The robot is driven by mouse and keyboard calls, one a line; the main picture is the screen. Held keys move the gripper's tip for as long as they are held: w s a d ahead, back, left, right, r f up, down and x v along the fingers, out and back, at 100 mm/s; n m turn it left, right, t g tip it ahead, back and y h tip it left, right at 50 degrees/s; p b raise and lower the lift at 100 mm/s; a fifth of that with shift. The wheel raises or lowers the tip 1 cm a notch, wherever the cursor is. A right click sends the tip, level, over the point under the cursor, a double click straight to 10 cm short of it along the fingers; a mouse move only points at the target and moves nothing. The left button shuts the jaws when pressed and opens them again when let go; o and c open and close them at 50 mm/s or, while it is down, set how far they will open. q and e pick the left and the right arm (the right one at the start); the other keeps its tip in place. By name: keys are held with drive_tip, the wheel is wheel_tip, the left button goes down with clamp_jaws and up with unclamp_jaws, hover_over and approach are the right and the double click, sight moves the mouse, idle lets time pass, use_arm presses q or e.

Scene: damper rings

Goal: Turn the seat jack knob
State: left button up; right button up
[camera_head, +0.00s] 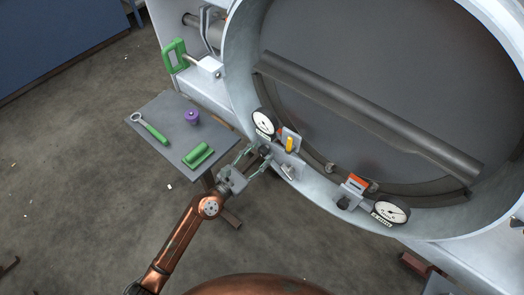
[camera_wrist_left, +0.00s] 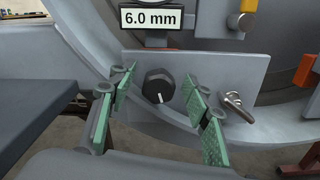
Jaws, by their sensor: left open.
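The seat jack knob is most likely the black round knob (camera_wrist_left: 159,86) with a white mark, on a grey plate (camera_wrist_left: 240,68) in the left wrist view. My left gripper (camera_wrist_left: 158,103) is open, with its green-padded fingers to either side of the knob. The fingers look apart from the knob; the exact gap in depth is hard to tell. In the head view my left gripper (camera_head: 257,158) reaches the plate under the left dial gauge (camera_head: 264,123), and the knob is mostly hidden there. My right gripper is not in view.
A small lever (camera_wrist_left: 236,106) sits right of the knob, close to the right finger. A "6.0 mm" label (camera_wrist_left: 150,18) is above. An orange-topped bracket (camera_head: 356,183) stands right.

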use_arm(q)
drive_tip(key=shift+w+d, duration=0.3)
drive_tip(key=shift+w, duration=0.1)
drive_tip(key=c, duration=1.2)
